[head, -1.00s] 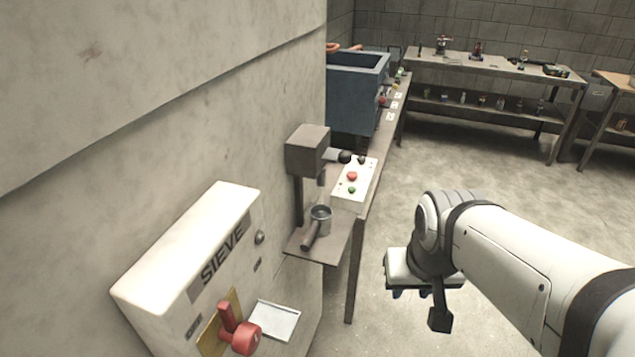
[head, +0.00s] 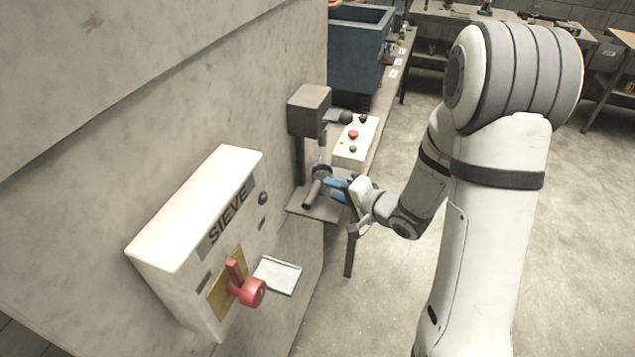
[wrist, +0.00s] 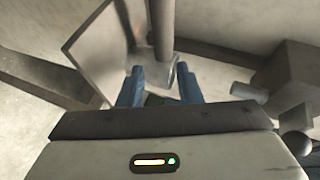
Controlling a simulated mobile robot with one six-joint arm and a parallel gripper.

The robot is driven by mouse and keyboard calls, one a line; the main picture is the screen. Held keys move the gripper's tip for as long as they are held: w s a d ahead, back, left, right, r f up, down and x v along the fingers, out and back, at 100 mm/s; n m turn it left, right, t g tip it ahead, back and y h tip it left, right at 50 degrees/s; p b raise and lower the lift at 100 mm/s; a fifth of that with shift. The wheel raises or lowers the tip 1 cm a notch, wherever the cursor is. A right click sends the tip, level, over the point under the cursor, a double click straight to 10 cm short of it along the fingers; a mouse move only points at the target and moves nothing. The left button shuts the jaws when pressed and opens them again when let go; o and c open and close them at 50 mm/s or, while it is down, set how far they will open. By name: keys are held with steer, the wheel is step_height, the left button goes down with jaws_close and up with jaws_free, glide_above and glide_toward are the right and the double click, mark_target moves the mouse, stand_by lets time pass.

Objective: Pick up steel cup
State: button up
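The steel cup (head: 320,172) is a small grey cup with a thick handle that points toward the lower left in the head view. It sits on a small metal shelf (head: 306,205) below a box-headed machine. My gripper (head: 336,189) has blue fingers and is at the right side of the cup, very close to it. In the wrist view the cup (wrist: 163,72) shows between and just beyond the spread fingertips (wrist: 160,86), its handle running up the picture. The gripper looks open; contact with the cup cannot be made out.
The machine head (head: 309,110) overhangs the shelf. A white button box (head: 356,142) stands just behind the cup. A white SIEVE unit (head: 195,225) with a red lever (head: 246,288) is on the wall at left. The floor at right is free.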

steer(key=shift+s+a+y, duration=0.15)
steer(key=shift+a+y, duration=0.15)
steer(key=shift+y, duration=0.1)
steer(key=shift+a+f, duration=0.1)
steer(key=shift+a, duration=0.2)
steer(key=p+x, duration=0.1)
steer(key=x, duration=0.6)
steer(key=shift+a, duration=0.25)
steer(key=shift+c, duration=0.2)
jaws_close()
